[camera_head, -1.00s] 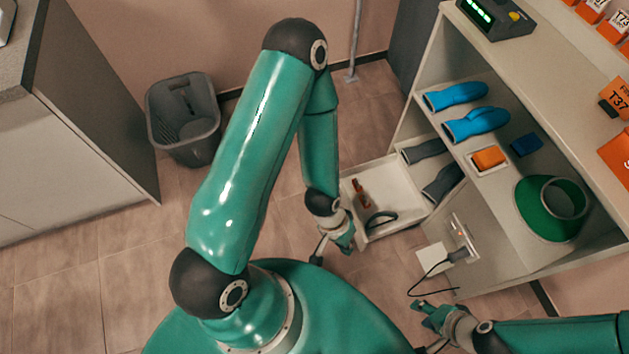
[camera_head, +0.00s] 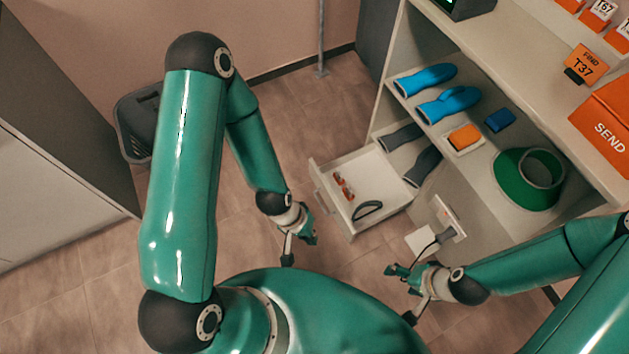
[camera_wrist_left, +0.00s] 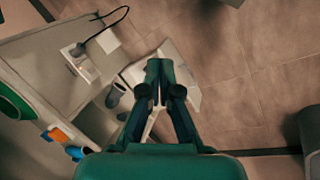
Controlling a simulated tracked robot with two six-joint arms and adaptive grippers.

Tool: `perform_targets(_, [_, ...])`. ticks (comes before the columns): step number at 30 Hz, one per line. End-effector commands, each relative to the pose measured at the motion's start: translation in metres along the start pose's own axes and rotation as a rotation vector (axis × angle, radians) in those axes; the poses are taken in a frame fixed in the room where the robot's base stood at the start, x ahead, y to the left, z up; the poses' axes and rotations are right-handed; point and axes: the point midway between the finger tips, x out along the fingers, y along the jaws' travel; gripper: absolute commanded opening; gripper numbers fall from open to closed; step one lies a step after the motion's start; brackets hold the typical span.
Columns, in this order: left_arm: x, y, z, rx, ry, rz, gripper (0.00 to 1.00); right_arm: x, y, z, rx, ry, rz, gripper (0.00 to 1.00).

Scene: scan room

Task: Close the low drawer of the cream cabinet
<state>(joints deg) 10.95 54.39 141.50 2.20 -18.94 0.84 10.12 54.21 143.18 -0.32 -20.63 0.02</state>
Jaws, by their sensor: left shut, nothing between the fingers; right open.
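The low drawer (camera_head: 382,182) of the cream cabinet (camera_head: 398,35) stands pulled out, in the middle of the head view. A small red-orange item (camera_head: 343,187) and a dark curved item (camera_head: 367,210) lie in it. My left gripper (camera_head: 299,247) is shut and empty, apart from the drawer in the picture, off its front-left corner. In the left wrist view its fingers (camera_wrist_left: 166,66) are together and cover part of the drawer (camera_wrist_left: 188,97). My right gripper (camera_head: 402,278) is open, below the drawer in the head view, near the cabinet's end panel.
The shelves hold blue gloves (camera_head: 449,104), grey gloves (camera_head: 424,166), an orange block (camera_head: 464,137) and a green ring-shaped thing (camera_head: 522,183). A socket plate with a plugged cable (camera_head: 446,220) is near my right gripper. A grey bin (camera_head: 136,122) stands left. Floor before the drawer is clear.

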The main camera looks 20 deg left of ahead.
Motion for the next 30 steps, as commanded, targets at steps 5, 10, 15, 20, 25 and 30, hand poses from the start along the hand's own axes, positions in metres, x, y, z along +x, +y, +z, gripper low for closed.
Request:
perform_targets(5, [0.063, -0.049, -0.032, -0.275, -0.008, -0.037, 0.0, 0.054, 0.019, 0.0, 0.0, -0.001, 0.0, 0.8])
perform_targets(10, [0.138, -0.098, -0.075, -0.709, -0.028, -0.026, 0.0, 0.118, 0.043, 0.0, 0.0, -0.001, 0.0, 0.8])
perform_targets(15, [0.205, -0.141, -0.13, -1.175, -0.051, 0.079, 0.0, 0.181, 0.065, -0.001, 0.0, -0.001, 0.0, 0.8])
perform_targets(20, [0.252, -0.179, -0.195, -1.578, -0.069, 0.28, 0.0, 0.237, 0.086, -0.001, 0.0, -0.001, 0.0, 0.8])
perform_targets(25, [0.273, -0.218, -0.26, -1.869, -0.08, 0.528, 0.0, 0.28, 0.101, -0.001, 0.0, -0.001, 0.0, 0.8])
perform_targets(30, [0.272, -0.244, -0.298, -2.011, -0.087, 0.702, 0.0, 0.3, 0.108, -0.002, 0.0, 0.0, 0.0, 0.8])
